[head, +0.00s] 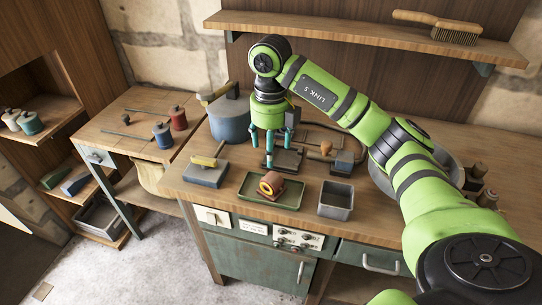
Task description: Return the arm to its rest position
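My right arm comes in from the right side and reaches over the workbench (385,225). It is green with dark joints and bends down at the far end. My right gripper (270,149) points down above the bench, with its teal fingers spread apart and nothing seen between them. It hangs in front of a large blue-grey pot (229,119) and above a dark flat fixture (285,160). Whether the fingertips touch the fixture is hard to tell. My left gripper is not in view.
A green tray (246,196) holds a reddish part with a yellow ring (270,185). A grey open bin (336,200) stands right of it, a grey block with a yellow handle (207,170) left. A shelf with a brush (437,26) is above. A round grey bowl (446,163) sits behind my arm.

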